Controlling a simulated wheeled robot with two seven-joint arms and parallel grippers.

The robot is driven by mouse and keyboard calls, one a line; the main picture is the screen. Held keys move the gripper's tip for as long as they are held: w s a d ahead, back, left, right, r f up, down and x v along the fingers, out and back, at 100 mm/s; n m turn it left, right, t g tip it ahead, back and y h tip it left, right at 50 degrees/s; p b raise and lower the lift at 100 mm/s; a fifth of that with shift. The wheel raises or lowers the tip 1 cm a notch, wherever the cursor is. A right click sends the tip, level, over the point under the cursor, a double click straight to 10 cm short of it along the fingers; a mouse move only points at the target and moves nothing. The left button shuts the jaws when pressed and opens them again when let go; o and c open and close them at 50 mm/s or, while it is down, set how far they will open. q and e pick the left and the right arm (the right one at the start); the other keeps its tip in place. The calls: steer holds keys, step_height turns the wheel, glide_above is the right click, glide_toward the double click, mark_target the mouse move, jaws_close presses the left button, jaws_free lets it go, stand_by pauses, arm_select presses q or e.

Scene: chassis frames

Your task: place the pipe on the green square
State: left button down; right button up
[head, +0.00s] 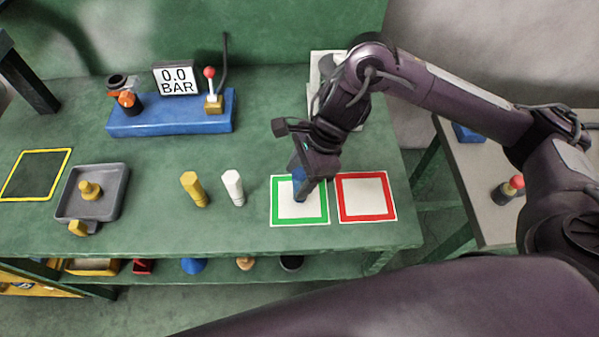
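My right gripper (302,186) points down over the green-bordered white square (283,216) on the green table. It appears shut on a short blue piece, which I take to be the pipe (298,174). The pipe is mostly hidden by the fingers, and its lower end is over the middle of the square. I cannot tell whether it touches the surface. My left gripper is not in view.
A red-bordered square (366,216) adjoins on the right. A yellow peg (194,190) and a white peg (233,188) stand to the left. Farther left are a grey tray (107,183) and a yellow-outlined square (36,174). A blue gauge base (172,122) stands behind.

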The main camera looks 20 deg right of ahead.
steer(key=shift+r, duration=0.1)
steer(key=shift+d+r, duration=0.1)
steer(key=shift+r, duration=0.1)
steer(key=p+v, duration=0.1)
steer(key=v, duration=1)
steer(key=shift+r, duration=0.25)
steer(key=shift+s, duration=0.15)
